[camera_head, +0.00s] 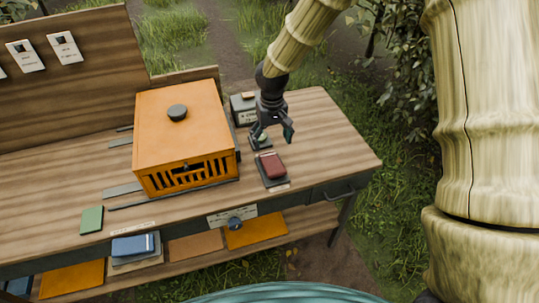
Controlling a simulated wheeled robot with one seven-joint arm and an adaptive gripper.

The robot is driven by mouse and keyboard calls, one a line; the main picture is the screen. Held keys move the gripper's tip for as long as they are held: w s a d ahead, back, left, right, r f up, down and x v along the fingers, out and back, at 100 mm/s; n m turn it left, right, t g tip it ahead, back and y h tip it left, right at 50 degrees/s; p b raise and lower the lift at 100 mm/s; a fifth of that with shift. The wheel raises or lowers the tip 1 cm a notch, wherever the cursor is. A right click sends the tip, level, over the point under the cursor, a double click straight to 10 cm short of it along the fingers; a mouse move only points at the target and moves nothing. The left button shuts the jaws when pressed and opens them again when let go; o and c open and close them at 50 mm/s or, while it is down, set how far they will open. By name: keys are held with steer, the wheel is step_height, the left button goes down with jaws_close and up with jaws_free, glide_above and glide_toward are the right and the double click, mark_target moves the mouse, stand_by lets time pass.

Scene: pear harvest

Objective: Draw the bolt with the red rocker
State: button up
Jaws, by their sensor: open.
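The red rocker (271,164) sits on a dark base on the wooden workbench, right of the orange box (182,128). My gripper (273,138) is open and points down, just behind and above the red rocker. Its fingers look apart from the rocker, and nothing is between them. A second small dark base (260,144) lies partly hidden behind my gripper. I cannot tell whether that piece is the bolt.
A grey box (243,107) stands behind my gripper. A green block (92,219) lies at the bench's front left. Labelled cards hang on the backboard (88,80). A round knob (235,224) is on the front edge. The bench's right end is clear.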

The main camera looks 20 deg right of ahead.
mark_target(272, 163)
steer(key=shift+s+f+p, duration=0.15)
steer(key=shift+f+p, duration=1.2)
steer(key=shift+f, duration=3.85)
steer(key=shift+d, duration=0.1)
steer(key=shift+c, duration=0.4)
